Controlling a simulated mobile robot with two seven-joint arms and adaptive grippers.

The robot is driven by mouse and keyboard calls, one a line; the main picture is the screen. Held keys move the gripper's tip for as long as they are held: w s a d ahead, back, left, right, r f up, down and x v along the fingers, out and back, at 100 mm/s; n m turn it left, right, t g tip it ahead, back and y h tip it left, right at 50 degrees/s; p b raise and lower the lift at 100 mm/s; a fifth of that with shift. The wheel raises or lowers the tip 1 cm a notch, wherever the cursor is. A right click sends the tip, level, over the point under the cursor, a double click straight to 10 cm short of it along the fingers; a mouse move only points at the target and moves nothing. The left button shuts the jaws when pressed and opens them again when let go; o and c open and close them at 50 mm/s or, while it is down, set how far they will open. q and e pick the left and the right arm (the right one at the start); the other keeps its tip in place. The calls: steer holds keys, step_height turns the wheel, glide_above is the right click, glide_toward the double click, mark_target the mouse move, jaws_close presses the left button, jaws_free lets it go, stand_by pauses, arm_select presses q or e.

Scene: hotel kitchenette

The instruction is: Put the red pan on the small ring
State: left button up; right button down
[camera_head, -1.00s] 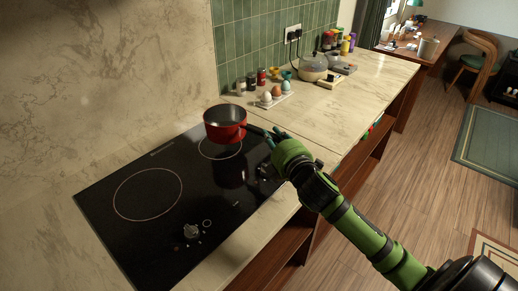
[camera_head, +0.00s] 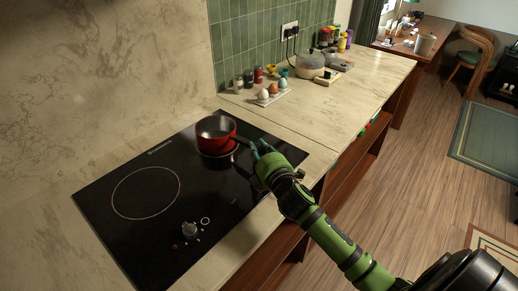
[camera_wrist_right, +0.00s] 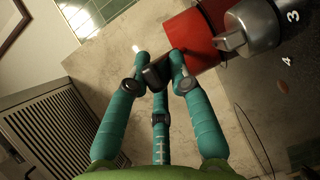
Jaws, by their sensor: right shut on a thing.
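The red pan (camera_head: 211,145) is upright over the small ring (camera_head: 235,153) at the far right of the black hob. The pan hides most of the ring, and I cannot tell whether its base touches the glass. My right gripper (camera_head: 258,147) is shut on the pan's dark handle, to the right of the pan. In the right wrist view the teal fingers (camera_wrist_right: 160,66) close around the black handle (camera_wrist_right: 156,75), with the red pan wall (camera_wrist_right: 192,40) beyond. My left gripper is not in view.
The hob (camera_head: 150,238) has a larger empty ring (camera_head: 181,186) and a control knob (camera_head: 190,229). An egg tray (camera_head: 276,97), small jars and a clear-lidded pot (camera_head: 311,66) stand behind on the counter. The counter's right stretch is clear.

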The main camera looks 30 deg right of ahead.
steer(key=c, duration=1.1)
jaws_free()
steer(key=shift+r, duration=0.2)
steer(key=shift+s+a+f, duration=0.1)
steer(key=shift+s+f, duration=0.05)
steer(key=shift+s, duration=0.25)
steer(key=s, duration=0.3)
steer(key=s+a+b, duration=0.1)
steer(key=s, duration=0.2)
steer(key=s+r, duration=0.1)
steer(key=s, duration=0.3)
steer(key=shift+s+a+b, duration=0.1)
steer(key=shift+a+b, duration=0.15)
steer(key=shift+b, duration=0.15)
steer(key=shift+s+a+r, duration=0.1)
steer(key=shift+s+r, duration=0.05)
steer(key=shift+s, duration=0.3)
